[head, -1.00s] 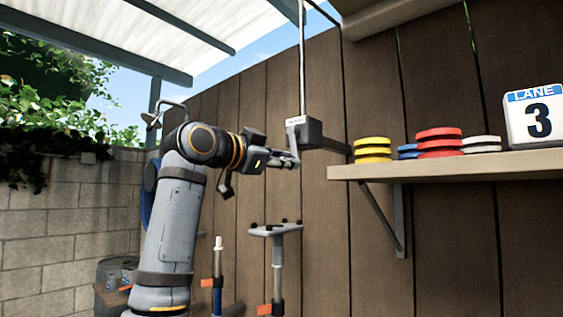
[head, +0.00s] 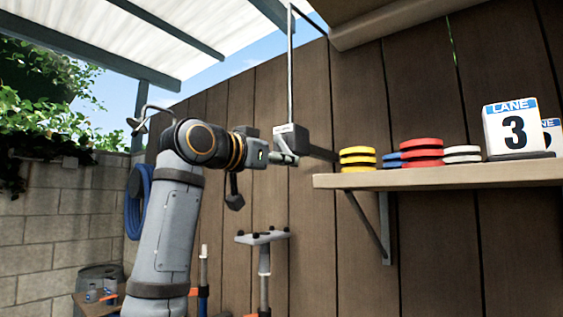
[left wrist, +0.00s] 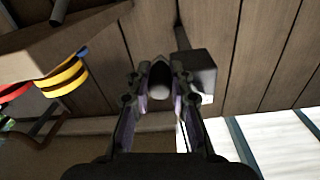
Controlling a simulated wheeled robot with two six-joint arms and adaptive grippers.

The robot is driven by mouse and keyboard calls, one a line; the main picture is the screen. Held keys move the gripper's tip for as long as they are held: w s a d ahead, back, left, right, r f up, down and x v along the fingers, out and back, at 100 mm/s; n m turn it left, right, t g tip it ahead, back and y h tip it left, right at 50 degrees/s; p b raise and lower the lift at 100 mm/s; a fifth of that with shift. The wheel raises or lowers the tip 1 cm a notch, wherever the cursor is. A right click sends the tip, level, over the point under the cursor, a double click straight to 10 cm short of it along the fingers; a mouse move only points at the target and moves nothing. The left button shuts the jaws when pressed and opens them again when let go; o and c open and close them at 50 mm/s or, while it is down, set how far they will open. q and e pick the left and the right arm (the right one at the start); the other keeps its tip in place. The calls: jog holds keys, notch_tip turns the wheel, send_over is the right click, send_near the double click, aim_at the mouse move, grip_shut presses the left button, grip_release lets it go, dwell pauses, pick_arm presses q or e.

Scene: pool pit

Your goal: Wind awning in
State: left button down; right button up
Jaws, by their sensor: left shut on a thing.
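The awning (head: 120,42) is a pale ribbed sheet on dark beams, spread out overhead at the upper left in the head view. A dark winding box (head: 312,149) with a light rod (head: 291,70) rising from it is mounted by the plank wall. My left gripper (head: 287,158) is at the front of this box, shut on the crank handle, which is mostly hidden by the fingers. In the left wrist view the round handle end (left wrist: 160,82) sits between the fingers, with the box (left wrist: 199,68) just to the right. My right gripper is not in view.
A shelf (head: 440,178) right of the box holds yellow discs (head: 358,159), red discs (head: 422,152) and a lane 3 sign (head: 513,130). A block wall (head: 50,215) with ivy stands at the left.

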pick_arm(q)
jog(key=c, duration=1.2)
grip_release()
jog(key=shift+o, duration=0.2)
jog(key=shift+s, duration=0.1)
jog(key=shift+s+a, duration=0.2)
jog(key=shift+a, duration=0.05)
jog(key=v, duration=1.1)
jog(key=shift+s, duration=0.15)
